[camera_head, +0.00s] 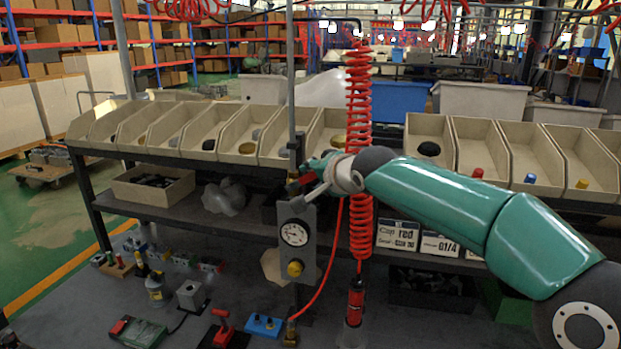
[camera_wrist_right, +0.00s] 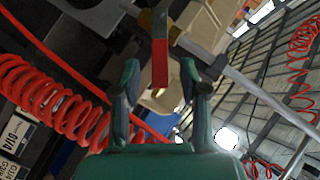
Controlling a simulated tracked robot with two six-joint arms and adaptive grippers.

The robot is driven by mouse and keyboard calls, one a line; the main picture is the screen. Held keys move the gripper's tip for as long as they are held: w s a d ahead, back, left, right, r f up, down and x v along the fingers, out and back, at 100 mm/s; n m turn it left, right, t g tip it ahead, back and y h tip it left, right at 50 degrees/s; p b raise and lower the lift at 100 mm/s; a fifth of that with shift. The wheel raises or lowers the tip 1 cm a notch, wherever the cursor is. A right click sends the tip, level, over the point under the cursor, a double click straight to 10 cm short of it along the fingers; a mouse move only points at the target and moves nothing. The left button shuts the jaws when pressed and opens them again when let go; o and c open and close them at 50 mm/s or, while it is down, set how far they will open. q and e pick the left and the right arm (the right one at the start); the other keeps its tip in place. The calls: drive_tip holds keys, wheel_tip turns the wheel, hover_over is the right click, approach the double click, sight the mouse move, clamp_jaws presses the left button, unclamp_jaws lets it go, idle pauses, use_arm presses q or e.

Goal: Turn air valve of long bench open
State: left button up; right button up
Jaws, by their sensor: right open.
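The air valve is on the vertical pipe above a grey gauge box (camera_head: 295,240) on the long bench (camera_head: 85,300). In the head view my right gripper (camera_head: 318,170) is at the valve and partly covers it. In the right wrist view the valve's red lever (camera_wrist_right: 160,64) points toward my palm. It lies between the two spread fingers of the right gripper (camera_wrist_right: 163,82), with a gap on each side. The brass valve body (camera_wrist_right: 174,30) is just beyond the fingertips. My left gripper is not in view.
A red coiled hose (camera_head: 359,110) hangs close beside the pipe and my right wrist. Beige bins (camera_head: 195,135) line the shelf behind. A black-and-red tool (camera_head: 355,300) hangs below the coil. Small parts and a red clamp-like tool (camera_head: 223,328) lie on the bench top.

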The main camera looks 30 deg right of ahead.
drive_tip(key=v, duration=0.9)
drive_tip(key=shift+w+f, duration=0.1)
drive_tip(key=shift+c, duration=0.2)
